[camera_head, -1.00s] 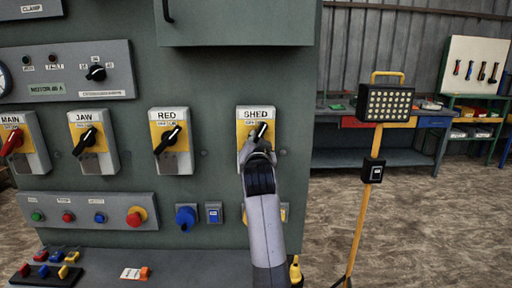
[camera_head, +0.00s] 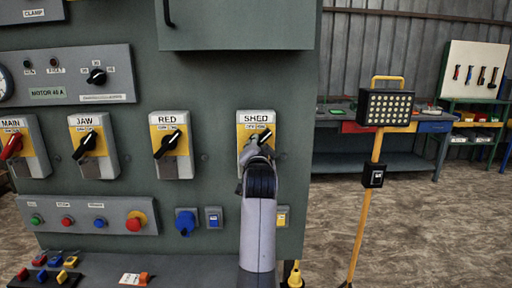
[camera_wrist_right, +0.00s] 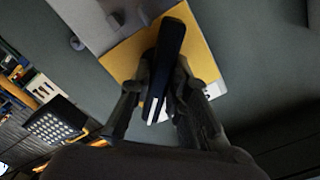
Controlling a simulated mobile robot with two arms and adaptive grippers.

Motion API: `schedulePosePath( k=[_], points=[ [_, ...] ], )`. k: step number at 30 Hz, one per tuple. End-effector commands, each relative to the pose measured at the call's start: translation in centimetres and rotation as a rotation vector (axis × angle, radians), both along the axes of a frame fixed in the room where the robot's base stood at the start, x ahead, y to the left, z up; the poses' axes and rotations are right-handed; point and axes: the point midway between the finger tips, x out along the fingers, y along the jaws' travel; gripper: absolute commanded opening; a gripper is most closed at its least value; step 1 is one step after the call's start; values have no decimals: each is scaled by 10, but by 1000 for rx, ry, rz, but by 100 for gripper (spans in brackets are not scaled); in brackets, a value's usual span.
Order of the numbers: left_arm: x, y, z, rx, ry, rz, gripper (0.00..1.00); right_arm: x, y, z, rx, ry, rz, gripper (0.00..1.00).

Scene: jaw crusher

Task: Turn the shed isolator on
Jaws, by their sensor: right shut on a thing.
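The SHED isolator (camera_head: 256,120) is a pale box with a yellow plate and a black rotary handle, at the right of the isolator row on the green cabinet. Its handle (camera_head: 262,136) tilts up to the right, partly hidden by my gripper. My right gripper (camera_head: 250,148) is at the handle from below. In the right wrist view the two fingers (camera_wrist_right: 160,95) are shut on either side of the black handle (camera_wrist_right: 170,50), which has a white mark near its end. The yellow plate (camera_wrist_right: 122,55) lies behind it. My left gripper is not in view.
The MAIN (camera_head: 14,145), JAW (camera_head: 88,145) and RED (camera_head: 170,145) isolators sit to the left on the cabinet. A row of buttons (camera_head: 85,215) is below. A yellow work-light stand (camera_head: 366,225) stands right of the cabinet, with open floor around it.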

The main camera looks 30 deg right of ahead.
Motion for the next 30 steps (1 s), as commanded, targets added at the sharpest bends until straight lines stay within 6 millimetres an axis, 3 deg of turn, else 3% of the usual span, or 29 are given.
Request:
schedulePosePath(
  k=[2,3,12,23,30],
  points=[
    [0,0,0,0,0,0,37,0,0,0,4,-1,1,0],
    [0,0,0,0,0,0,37,0,0,0,4,-1,1,17],
    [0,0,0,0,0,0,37,0,0,0,2,-1,0,37],
    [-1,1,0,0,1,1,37,0,0,7,0,-3,0,37],
    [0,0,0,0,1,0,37,0,0,50,-1,-9,1,37]
  ],
)
